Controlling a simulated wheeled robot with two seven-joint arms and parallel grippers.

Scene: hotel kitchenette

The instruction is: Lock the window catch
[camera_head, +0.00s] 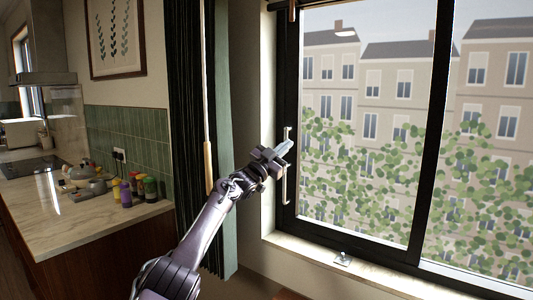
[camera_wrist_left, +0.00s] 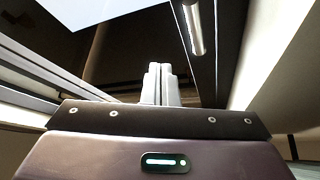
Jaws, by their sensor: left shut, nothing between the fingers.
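The window has a black frame (camera_head: 427,140) with a pale upright pull handle (camera_head: 286,190) on its left side. A small metal fitting (camera_head: 342,259) sits low at the sill and looks like the window catch; its exact position is too small to read. My left gripper (camera_head: 285,147) is shut and empty, in front of the handle's upper part in the head view; I cannot tell whether it touches it. In the left wrist view the shut fingers (camera_wrist_left: 160,84) point at the dark frame, with a metal bar (camera_wrist_left: 194,27) beyond them to the right. My right gripper is out of view.
A dark green curtain (camera_head: 188,90) and a pale rod (camera_head: 207,100) hang left of the window. A marble counter (camera_head: 85,222) at left holds several coloured jars (camera_head: 137,187) and a kettle (camera_head: 82,170). The window sill (camera_head: 300,247) is mostly clear.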

